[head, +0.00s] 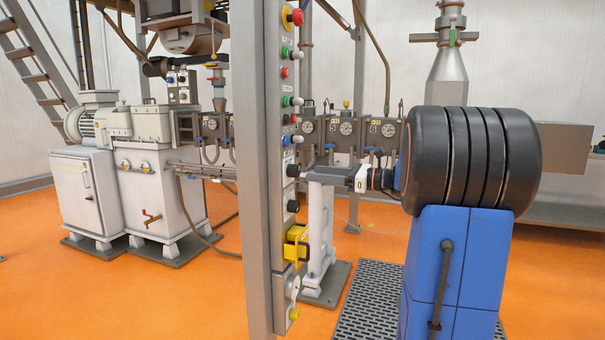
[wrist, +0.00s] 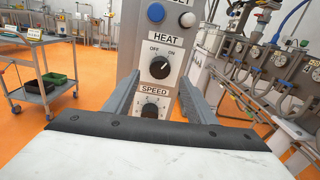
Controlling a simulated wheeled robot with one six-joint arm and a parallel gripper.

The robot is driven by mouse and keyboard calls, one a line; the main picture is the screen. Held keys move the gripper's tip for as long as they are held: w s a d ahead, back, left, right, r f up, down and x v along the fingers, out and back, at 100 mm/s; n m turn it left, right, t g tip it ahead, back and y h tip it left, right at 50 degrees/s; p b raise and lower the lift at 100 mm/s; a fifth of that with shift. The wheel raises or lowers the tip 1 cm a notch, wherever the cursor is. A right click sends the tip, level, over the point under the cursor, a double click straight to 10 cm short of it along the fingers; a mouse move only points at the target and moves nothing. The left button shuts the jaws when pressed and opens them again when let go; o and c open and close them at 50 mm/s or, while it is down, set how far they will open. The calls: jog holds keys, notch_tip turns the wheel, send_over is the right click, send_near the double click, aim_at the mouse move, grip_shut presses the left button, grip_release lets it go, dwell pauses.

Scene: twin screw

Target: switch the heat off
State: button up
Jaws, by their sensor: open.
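The HEAT knob (wrist: 159,68) is a black rotary knob with a white pointer line on a grey panel in the wrist view. OFF is printed at its upper left and ON at its upper right; its pointer leans up and right, towards ON. My gripper (wrist: 158,80) is open, one grey finger on each side of the panel face, with nothing held. The knob lies between the fingers in the picture; I cannot tell how far in front of it they are. In the head view the HEAT knob (head: 293,171) shows on the post's side, with my gripper (head: 312,172) just to its right.
The SPEED knob (wrist: 149,110) sits directly below, partly hidden by my gripper's body. A blue button (wrist: 156,12) and a white button are above. A yellow switch (head: 296,246) is lower on the post. A trolley (wrist: 40,75) and grey machinery (wrist: 265,60) stand behind.

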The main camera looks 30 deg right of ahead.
aim_at(298, 171)
jog(key=shift+x, duration=3)
jog(key=c, duration=1)
